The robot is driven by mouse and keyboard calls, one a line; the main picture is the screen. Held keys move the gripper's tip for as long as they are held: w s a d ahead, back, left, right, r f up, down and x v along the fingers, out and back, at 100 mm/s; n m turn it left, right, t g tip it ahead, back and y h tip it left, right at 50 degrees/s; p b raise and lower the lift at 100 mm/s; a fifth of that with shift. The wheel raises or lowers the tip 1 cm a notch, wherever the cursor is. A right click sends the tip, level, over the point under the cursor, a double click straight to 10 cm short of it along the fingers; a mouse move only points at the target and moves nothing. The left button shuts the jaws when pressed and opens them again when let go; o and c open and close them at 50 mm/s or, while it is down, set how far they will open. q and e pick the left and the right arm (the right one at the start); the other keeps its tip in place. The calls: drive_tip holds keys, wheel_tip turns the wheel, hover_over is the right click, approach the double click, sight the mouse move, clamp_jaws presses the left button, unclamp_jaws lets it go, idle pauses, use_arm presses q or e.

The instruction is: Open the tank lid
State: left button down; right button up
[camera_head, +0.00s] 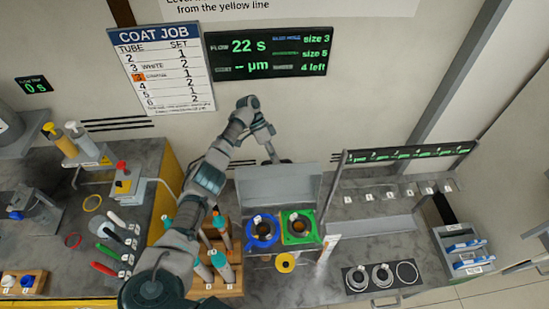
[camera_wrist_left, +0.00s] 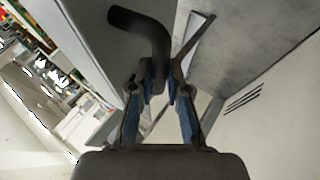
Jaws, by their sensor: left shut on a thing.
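The tank lid (camera_head: 278,186) is a grey panel that stands up nearly vertical at the back of the tank, behind a blue ring (camera_head: 263,231) and a green square holder (camera_head: 299,227). The tank's top is uncovered in front of it. My left arm reaches up and over, and the left gripper (camera_head: 274,158) is just behind the lid's upper edge, partly hidden. In the left wrist view the gripper (camera_wrist_left: 159,91) is shut on a dark bent handle (camera_wrist_left: 145,30) beside a large grey panel (camera_wrist_left: 84,40). My right gripper is not in view.
A wooden rack (camera_head: 222,288) with teal-topped tools stands left of the tank, under my left arm. A grey shelf frame (camera_head: 408,152) stands to the right. A yellow ring (camera_head: 285,262) is in front of the tank. The wall is close behind.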

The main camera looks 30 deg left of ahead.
use_arm(q)
drive_tip(key=c, duration=1.1)
unclamp_jaws()
drive_tip(key=shift+s+f, duration=0.15)
drive_tip(key=shift+f, duration=0.1)
drive_tip(key=shift+c, duration=0.2)
drive_tip(key=shift+r, duration=0.1)
wheel_tip(320, 180, up, 10)
drive_tip(key=shift+a, duration=0.1)
